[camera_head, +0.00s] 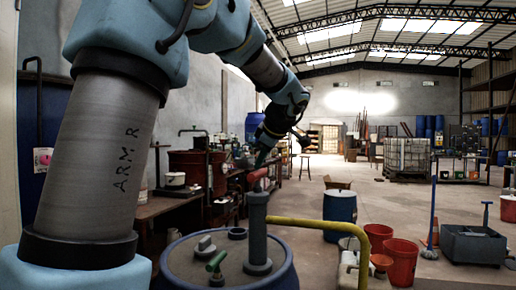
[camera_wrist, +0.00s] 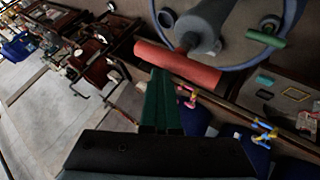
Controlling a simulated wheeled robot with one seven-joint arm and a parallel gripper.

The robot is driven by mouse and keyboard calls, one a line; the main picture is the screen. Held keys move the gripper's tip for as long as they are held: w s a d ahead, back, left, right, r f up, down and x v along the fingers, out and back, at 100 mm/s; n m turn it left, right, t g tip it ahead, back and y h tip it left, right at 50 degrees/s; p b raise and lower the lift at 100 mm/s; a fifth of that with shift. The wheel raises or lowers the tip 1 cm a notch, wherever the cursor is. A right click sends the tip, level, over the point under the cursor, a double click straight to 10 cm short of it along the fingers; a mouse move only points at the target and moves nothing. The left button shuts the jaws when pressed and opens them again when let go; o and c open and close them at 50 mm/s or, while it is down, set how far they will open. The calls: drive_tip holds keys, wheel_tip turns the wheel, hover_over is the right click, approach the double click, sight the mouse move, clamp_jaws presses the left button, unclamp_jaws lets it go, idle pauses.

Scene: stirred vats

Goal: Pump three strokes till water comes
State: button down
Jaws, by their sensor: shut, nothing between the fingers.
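A hand pump with a grey post (camera_head: 257,235) stands on the lid of a blue drum (camera_head: 185,265). Its red handle (camera_head: 258,175) is at the top of the post. The handle also shows in the wrist view (camera_wrist: 178,65) as a red bar. A yellow spout (camera_head: 315,227) runs right from the pump and bends down; its lower end meets the frame's bottom edge, and no water shows. My gripper (camera_head: 268,158) is just above the handle. In the wrist view its green fingers (camera_wrist: 161,80) are together, their tips at the red bar; I cannot tell if they touch it.
Red buckets (camera_head: 401,262) and another blue drum (camera_head: 340,212) stand on the floor to the right. A grey mop-like bucket (camera_head: 472,245) is farther right. A cluttered bench (camera_head: 165,205) lines the left wall. A small green valve handle (camera_head: 216,262) is on the drum lid. The middle floor is clear.

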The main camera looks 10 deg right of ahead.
drive_tip(key=shift+f+b, duration=0.4)
drive_tip(key=shift+f, duration=0.1)
idle(0.3)
drive_tip(key=shift+r+p, duration=1.55)
drive_tip(key=shift+r, duration=2.1)
wheel_tip(320, 180, up, 6)
drive_tip(key=p, duration=0.3)
hover_over(260, 172)
idle(0.3)
drive_tip(key=shift+d, duration=0.1)
